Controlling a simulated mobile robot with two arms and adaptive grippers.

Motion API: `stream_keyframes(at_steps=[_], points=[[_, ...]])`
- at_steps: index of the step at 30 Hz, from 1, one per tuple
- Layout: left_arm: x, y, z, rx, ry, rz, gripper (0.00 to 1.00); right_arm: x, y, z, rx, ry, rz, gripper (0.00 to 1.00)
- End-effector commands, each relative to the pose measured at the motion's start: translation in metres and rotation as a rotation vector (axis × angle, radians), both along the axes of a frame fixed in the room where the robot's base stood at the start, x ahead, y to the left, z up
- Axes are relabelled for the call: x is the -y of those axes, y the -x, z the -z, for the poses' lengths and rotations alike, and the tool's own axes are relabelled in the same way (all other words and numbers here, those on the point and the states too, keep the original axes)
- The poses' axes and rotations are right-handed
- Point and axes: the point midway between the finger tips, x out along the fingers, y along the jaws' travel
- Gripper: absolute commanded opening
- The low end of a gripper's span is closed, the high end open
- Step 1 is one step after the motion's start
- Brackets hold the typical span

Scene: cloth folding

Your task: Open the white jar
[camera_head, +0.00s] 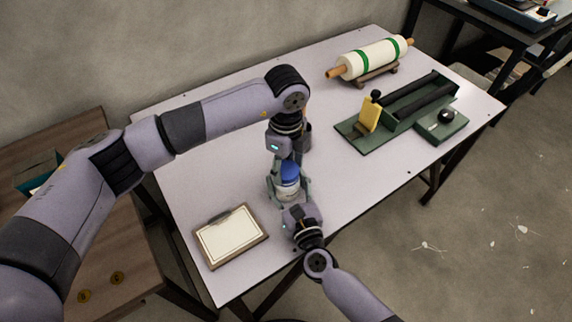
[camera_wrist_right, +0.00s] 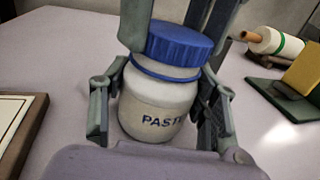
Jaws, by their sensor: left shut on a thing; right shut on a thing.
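The white jar (camera_wrist_right: 155,108) stands upright on the table with "PAST" readable on its side; it also shows in the head view (camera_head: 288,188). Its ribbed blue lid (camera_wrist_right: 180,46) is at the mouth, with a light band between it and a blue ring around the neck. I cannot tell whether the lid is loose. My right gripper (camera_wrist_right: 160,110) is shut on the jar's body from the near side, one finger on each side. My left gripper (camera_head: 290,166) comes from above and is shut on the lid, its fingers on both sides.
A clipboard (camera_head: 231,237) lies left of the jar. A dark cup (camera_head: 307,135) stands behind the left gripper. A green tool base (camera_head: 376,134) and a white roller on a stand (camera_head: 372,60) are at the back right. The table (camera_head: 350,185) is clear to the jar's right.

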Motion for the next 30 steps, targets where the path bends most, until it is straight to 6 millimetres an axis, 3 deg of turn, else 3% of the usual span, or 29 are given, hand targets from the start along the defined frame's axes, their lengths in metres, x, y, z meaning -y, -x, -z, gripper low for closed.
stream_keyframes(at_steps=[30], points=[[0.000, 0.000, -0.029, 0.002, 0.001, 0.000, 0.17, 0.000, 0.000, 0.000, -0.001, 0.001, 0.000, 0.00]])
